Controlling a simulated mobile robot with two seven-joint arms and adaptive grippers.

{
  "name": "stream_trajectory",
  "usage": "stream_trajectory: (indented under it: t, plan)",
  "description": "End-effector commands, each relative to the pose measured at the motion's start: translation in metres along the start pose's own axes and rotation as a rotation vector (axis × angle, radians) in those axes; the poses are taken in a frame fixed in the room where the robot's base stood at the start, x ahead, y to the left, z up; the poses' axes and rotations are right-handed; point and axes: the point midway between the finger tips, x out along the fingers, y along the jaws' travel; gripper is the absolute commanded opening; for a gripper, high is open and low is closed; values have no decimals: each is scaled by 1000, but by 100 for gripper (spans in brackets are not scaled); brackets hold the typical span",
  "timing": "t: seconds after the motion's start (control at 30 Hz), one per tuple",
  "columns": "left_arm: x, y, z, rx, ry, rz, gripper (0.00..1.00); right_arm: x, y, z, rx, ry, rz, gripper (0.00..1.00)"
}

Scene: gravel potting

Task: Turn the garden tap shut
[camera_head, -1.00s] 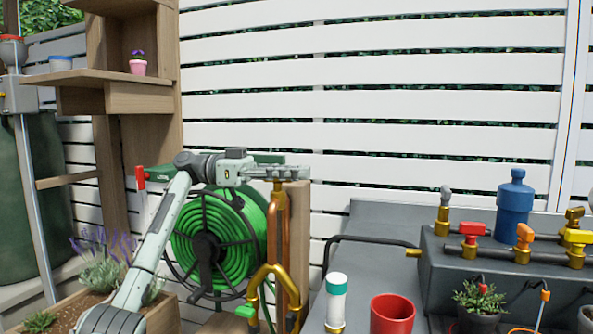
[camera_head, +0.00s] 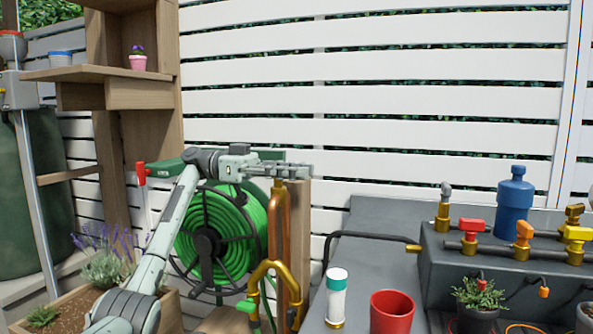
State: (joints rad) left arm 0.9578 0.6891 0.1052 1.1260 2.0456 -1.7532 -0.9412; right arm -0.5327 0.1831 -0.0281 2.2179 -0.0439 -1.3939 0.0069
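The garden tap is a copper and brass standpipe (camera_head: 279,222) on a wooden post (camera_head: 298,232), with a forked brass lower part (camera_head: 267,270). My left arm reaches in from the lower left. My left gripper (camera_head: 296,171) lies level across the top of the standpipe, fingers pointing right. It overlaps the pipe's brass top and hides the handle there. I cannot tell whether the fingers touch or grip it, or whether they are open. My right gripper is not in view.
A green hose reel (camera_head: 215,235) stands just left of the pipe. A white bottle with a green cap (camera_head: 336,296) and a red pot (camera_head: 392,312) stand on the grey bench, with a valve manifold (camera_head: 500,250) at right. A white slatted fence closes the back.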

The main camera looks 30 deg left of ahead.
Motion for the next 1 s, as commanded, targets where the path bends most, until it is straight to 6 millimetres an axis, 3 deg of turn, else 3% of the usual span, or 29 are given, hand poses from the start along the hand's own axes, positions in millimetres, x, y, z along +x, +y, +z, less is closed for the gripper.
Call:
stream_trajectory:
  t: [0.37, 0.7, 1.0]
  plan:
    - [-5, -1, -2, 2, 2, -4, 32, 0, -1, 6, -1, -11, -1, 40]
    - [-58, -1, -2, 1, 5, -5, 32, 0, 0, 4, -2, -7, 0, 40]
    - [-76, 0, -1, 2, 2, -3, 32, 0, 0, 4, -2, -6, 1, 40]
